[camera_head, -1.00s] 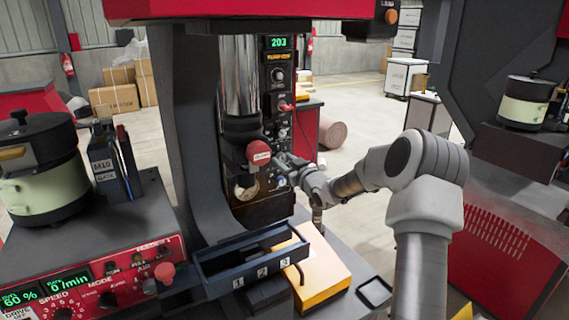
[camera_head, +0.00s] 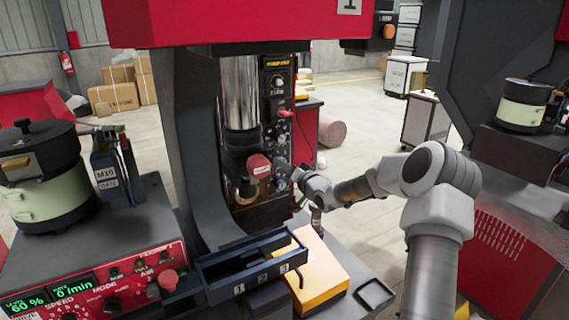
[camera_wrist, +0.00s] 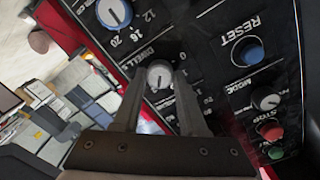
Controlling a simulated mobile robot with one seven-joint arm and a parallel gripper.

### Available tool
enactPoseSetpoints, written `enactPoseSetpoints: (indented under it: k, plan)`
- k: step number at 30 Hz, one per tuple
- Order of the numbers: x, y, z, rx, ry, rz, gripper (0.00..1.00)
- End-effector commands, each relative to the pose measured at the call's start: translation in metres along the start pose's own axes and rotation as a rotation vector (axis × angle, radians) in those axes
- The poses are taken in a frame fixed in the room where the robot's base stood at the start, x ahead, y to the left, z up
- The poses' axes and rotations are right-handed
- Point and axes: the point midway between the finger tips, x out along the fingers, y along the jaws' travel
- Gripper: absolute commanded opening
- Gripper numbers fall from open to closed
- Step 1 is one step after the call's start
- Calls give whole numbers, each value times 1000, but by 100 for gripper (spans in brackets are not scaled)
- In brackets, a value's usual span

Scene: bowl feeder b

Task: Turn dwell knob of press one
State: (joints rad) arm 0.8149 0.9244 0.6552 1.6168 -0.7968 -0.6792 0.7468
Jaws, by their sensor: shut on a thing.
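The dwell knob (camera_wrist: 159,74) is a small round grey knob on the black control panel (camera_wrist: 221,40) of press one (camera_head: 215,25). The lettering beside it reads "DWELL S", with a printed scale around it. My gripper (camera_wrist: 160,80) is shut on the knob, one dark finger on each side. In the head view my gripper (camera_head: 283,168) reaches the lower part of the panel, just right of a red knob-like part (camera_head: 258,166). The dwell knob cannot be made out there.
A larger blue-capped knob (camera_wrist: 114,12) sits above the dwell knob in the wrist view. A blue RESET button (camera_wrist: 248,53), a mode knob (camera_wrist: 266,99) and a red stop button (camera_wrist: 270,130) lie to the right. A dark numbered tray (camera_head: 255,262) and yellow box (camera_head: 322,275) stand below.

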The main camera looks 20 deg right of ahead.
Motion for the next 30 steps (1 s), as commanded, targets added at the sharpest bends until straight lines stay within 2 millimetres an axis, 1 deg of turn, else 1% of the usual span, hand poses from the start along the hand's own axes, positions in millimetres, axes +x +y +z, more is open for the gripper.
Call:
enactPoseSetpoints:
  k: [3, 9, 24, 25, 27, 30]
  plan:
    - [0, 1, 0, 55, -3, 1, 0]
    - [0, 1, 1, 108, -5, -2, 0]
    - [0, 1, 1, 126, -6, -3, 0]
    - [0, 1, 1, 126, -6, -3, 43]
    - [0, 1, 1, 126, -6, -3, 56]
    - [0, 0, 1, 125, -5, -3, 72]
